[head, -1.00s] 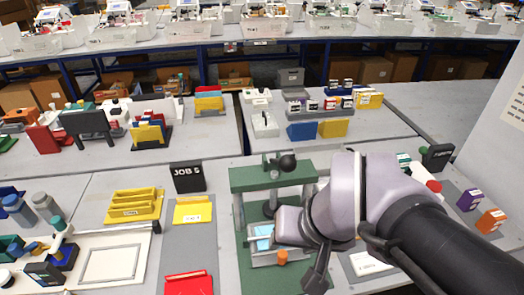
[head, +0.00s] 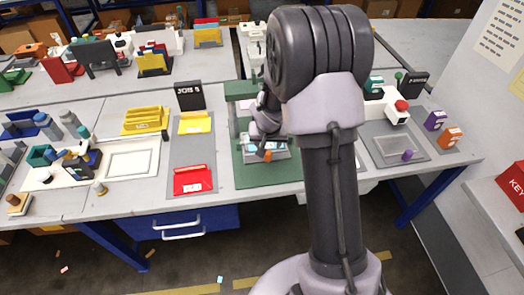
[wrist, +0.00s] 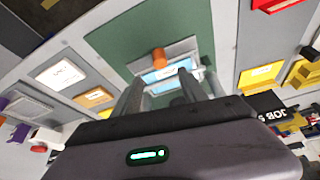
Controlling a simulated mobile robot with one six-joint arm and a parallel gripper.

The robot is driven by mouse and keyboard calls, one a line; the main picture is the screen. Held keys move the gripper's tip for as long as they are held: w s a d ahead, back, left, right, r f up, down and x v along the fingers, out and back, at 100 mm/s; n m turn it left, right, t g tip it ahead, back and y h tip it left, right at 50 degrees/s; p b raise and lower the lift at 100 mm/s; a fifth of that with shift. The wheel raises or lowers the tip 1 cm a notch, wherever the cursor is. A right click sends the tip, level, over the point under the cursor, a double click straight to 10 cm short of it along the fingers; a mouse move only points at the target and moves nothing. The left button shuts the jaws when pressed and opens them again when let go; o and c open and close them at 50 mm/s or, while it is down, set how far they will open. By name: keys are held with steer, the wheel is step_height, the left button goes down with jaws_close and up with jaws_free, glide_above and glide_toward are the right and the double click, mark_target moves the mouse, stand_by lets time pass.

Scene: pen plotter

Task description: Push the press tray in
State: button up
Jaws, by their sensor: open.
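The green press (head: 238,92) stands on a dark green mat at the middle of the bench, partly hidden behind my arm. Its grey press tray (head: 281,154) lies at the press's front, with a light blue piece on it and an orange knob (head: 267,155) at its front edge. The tray (wrist: 188,47) and the knob (wrist: 158,56) also show in the wrist view. My gripper (wrist: 160,79) is open, its fingers apart over the tray and the blue piece. I cannot tell whether the fingers touch the tray. How deep the tray sits is partly hidden.
A red tray (head: 192,180) and a yellow tray (head: 196,123) lie on a grey strip left of the press, below a black job sign (head: 189,96). A white device with a red button (head: 401,105) stands to the right. The mat in front of the knob is clear.

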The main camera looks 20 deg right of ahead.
mark_target(268, 153)
steer(key=b+x, duration=0.2)
steer(key=x, duration=0.9)
steer(key=shift+w+f+b, duration=0.1)
steer(key=shift+f+b, duration=0.2)
steer(key=shift+b, duration=0.05)
jaws_close()
stand_by(0.6)
